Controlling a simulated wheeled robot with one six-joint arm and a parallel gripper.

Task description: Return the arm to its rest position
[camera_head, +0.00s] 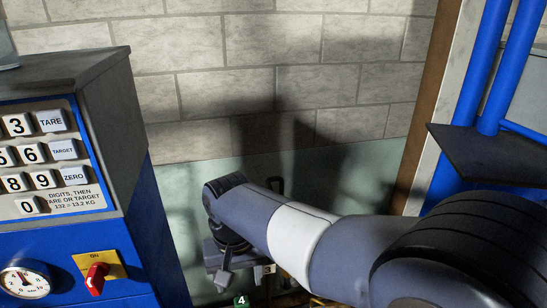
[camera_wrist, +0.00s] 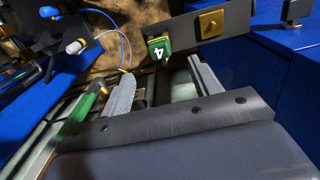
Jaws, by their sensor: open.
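My gripper (camera_wrist: 160,68) shows in the wrist view with its two grey fingers spread apart and nothing between them. A green tag marked 4 (camera_wrist: 159,48) lies just beyond the fingertips in that picture; I cannot tell the gap. In the head view my arm (camera_head: 300,240) reaches from the lower right to the middle, with its far end bent down. The green tag (camera_head: 241,300) shows at the bottom edge of the head view.
A blue scale cabinet with a keypad (camera_head: 40,165), a red knob (camera_head: 96,278) and a dial (camera_head: 24,282) stands at left. Blue posts (camera_head: 485,65) with a dark plate (camera_head: 490,155) stand at right. A block wall (camera_head: 270,60) is behind. Thin cables (camera_wrist: 108,32) show in the wrist view.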

